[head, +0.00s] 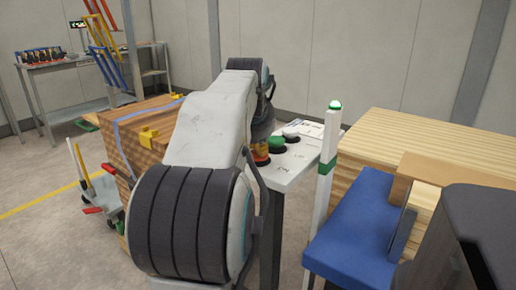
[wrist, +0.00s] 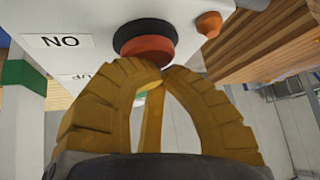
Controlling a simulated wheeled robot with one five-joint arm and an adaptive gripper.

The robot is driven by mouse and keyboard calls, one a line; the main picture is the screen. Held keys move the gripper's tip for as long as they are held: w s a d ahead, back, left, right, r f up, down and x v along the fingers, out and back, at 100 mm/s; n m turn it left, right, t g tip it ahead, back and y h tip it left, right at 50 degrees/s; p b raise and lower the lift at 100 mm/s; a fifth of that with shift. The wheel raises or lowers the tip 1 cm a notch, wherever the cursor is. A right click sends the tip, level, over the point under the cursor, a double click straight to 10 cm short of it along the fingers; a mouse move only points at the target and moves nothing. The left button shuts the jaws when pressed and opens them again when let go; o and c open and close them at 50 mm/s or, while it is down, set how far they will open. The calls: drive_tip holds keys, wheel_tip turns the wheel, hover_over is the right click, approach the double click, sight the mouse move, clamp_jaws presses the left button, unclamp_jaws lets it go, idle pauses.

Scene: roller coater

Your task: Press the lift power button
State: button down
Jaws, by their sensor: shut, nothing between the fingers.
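In the wrist view a round red button (wrist: 147,48) with a black collar sits on a white panel (wrist: 85,14). A label (wrist: 60,41) that reads "NO" in this view is left of it. My gripper (wrist: 155,76) is shut and empty, its yellow fingertips together at the red button's lower edge. I cannot tell whether they touch it. My arm hides part of the panel. No lettering in view names the lift power button.
An orange knob (wrist: 209,24) is right of the red button. A white post (head: 322,185) with a green lamp stands right of the panel. Wooden blocks (head: 430,140) and a blue piece (head: 358,225) are further right. A wooden block (head: 150,140) lies left of my arm.

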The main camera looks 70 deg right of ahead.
idle(0.5)
wheel_tip(320, 180, up, 6)
drive_tip(key=p, duration=0.6)
drive_tip(key=shift+r, duration=0.15)
idle(0.5)
